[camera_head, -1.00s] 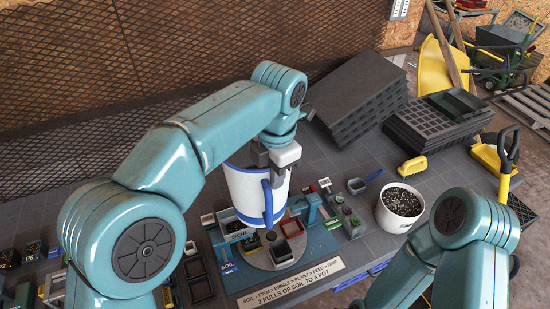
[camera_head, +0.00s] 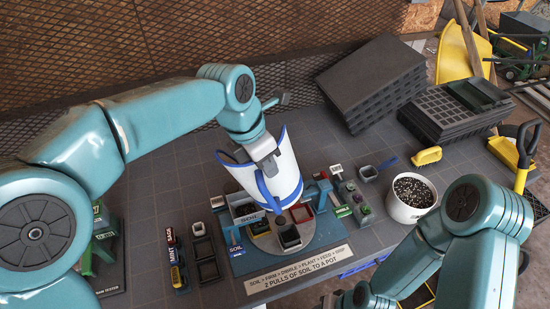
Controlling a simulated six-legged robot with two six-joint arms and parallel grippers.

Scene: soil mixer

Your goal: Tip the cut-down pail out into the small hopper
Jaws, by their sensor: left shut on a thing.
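The cut-down pail (camera_head: 285,172) is white with blue edging and a blue strip down its side. My left gripper (camera_head: 266,160) is shut on its wall and holds it in the air over the bench station, tilted. I cannot see what is in the pail. A small pale-rimmed bin, seemingly the small hopper (camera_head: 231,222), stands just below the pail's left side, partly hidden by it. My right arm comes in at the lower right, but its gripper fingers are not in view.
A white bucket of speckled soil (camera_head: 405,211) stands to the right. Black trays (camera_head: 190,262) lie at the left, stacked trays (camera_head: 375,85) behind. Grey bench shows between them.

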